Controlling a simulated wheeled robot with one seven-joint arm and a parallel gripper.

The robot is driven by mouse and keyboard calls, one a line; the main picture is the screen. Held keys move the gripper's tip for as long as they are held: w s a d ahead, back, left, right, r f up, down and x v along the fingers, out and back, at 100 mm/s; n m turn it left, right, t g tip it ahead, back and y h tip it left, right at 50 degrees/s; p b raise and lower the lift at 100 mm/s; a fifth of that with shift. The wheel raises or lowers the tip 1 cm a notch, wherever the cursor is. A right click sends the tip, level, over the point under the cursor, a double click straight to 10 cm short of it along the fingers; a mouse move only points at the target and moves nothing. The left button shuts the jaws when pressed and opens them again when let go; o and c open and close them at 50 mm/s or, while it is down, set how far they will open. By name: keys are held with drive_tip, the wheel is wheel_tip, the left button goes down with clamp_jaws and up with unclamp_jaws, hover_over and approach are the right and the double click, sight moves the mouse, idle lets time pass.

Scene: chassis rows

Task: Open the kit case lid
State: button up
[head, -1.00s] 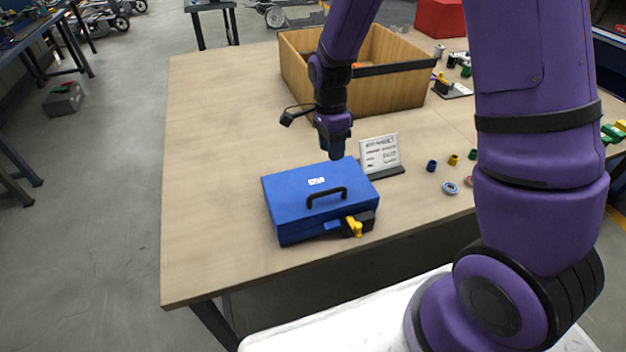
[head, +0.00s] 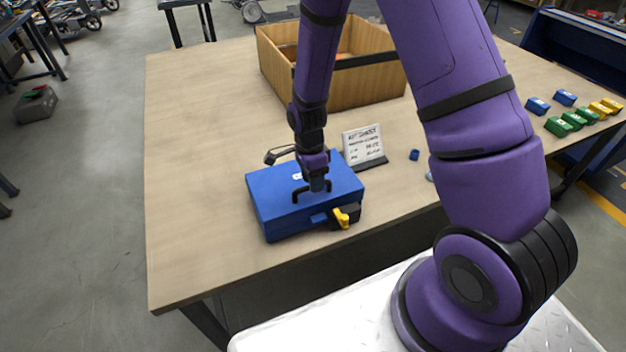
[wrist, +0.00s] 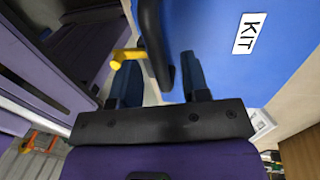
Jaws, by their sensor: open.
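The blue kit case (head: 275,212) lies shut on the table with its lid down. A black handle (head: 300,196) stands on the lid beside a white KIT label, and the label is clear in the wrist view (wrist: 250,33). A yellow latch (head: 344,218) with a black part sits on the case's front side; its yellow part also shows in the wrist view (wrist: 126,56). My gripper (head: 317,188) is over the lid at the handle. In the wrist view my gripper (wrist: 158,80) is open, with the handle (wrist: 157,45) near its fingertips. I cannot tell whether they touch.
A sign on a stand (head: 363,146) is close behind the case at the right. A wooden crate (head: 340,95) stands farther back. Blue, green and yellow blocks (head: 575,118) lie at the far right. The table's left part (head: 190,150) is clear.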

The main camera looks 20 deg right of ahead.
drive_tip(key=shift+f, duration=0.2)
clamp_jaws()
drive_tip(key=shift+r, duration=0.1)
